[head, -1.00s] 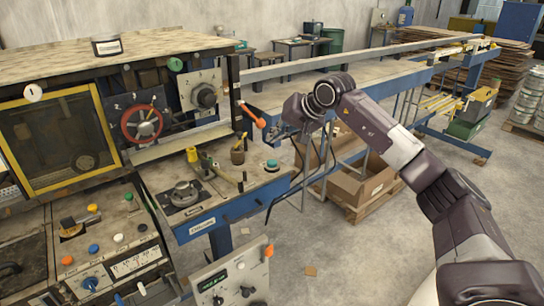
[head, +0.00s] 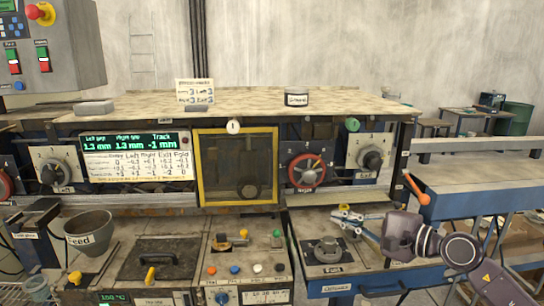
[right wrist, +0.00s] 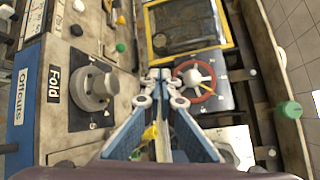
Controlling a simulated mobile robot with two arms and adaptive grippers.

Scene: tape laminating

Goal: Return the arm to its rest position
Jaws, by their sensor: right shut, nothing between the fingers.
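My right arm comes in from the lower right in the head view. Its gripper (head: 344,217) is over the blue-edged side panel with the Fold knob (head: 326,251). In the right wrist view the two blue fingers (right wrist: 160,74) are together at their tips, with nothing between them. The Fold knob (right wrist: 95,87) is to their left and the red handwheel (right wrist: 195,82) close to their right. A yellow part shows between the finger linkages; I cannot tell its distance. My left gripper is in neither view.
The machine's red handwheel (head: 306,171) and yellow-framed window (head: 202,167) stand behind the panel. An orange-tipped lever (head: 416,188) stands near my right arm. A grey cup (head: 90,232) is at the left. A long blue-edged table (head: 480,196) extends to the right.

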